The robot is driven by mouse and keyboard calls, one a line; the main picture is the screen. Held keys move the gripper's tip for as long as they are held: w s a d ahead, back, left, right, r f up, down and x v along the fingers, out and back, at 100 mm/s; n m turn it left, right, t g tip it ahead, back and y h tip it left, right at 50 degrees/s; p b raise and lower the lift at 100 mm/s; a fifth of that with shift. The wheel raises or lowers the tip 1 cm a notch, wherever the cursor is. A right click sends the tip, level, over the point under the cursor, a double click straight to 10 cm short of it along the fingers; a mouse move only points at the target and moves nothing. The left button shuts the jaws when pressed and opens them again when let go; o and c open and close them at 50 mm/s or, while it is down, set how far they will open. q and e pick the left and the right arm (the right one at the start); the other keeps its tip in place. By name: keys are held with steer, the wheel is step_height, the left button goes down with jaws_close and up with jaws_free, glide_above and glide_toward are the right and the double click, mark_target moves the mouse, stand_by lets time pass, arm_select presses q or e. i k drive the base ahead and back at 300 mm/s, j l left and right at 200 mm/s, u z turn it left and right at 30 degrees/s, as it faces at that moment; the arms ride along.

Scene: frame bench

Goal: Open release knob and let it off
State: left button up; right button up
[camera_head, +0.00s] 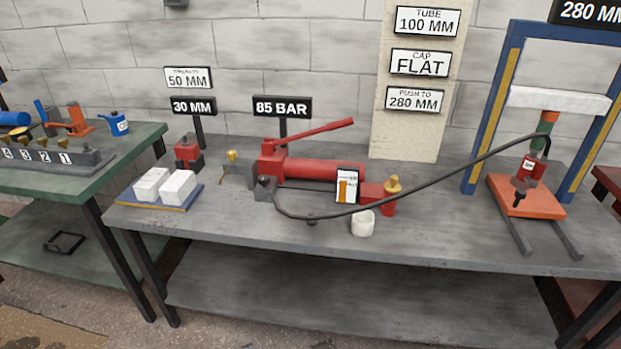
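A red hand pump (320,169) with a raised red lever (310,132) lies on the grey bench. A brass knob (393,185) sits on the red block at its right end. No label shows which one is the release knob. A black hose (430,183) runs from the pump's left end to a red cylinder (529,168) in the blue press frame (492,107). Neither of my grippers is in view.
The grey bench (230,232) has a white cup (363,224) in front of the pump, and white blocks (178,187) on a blue tray (158,206) at left. An 85 BAR sign (282,106) stands behind the pump. The bench's front strip is mostly clear.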

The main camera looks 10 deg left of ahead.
mark_target(263, 180)
steer(key=i+j+z, duration=0.35)
steer(key=i+j, duration=0.15)
steer(key=i, duration=0.15)
steer(key=i+j+z, duration=0.15)
steer(key=i+l, duration=0.05)
steer(key=i, duration=0.1)
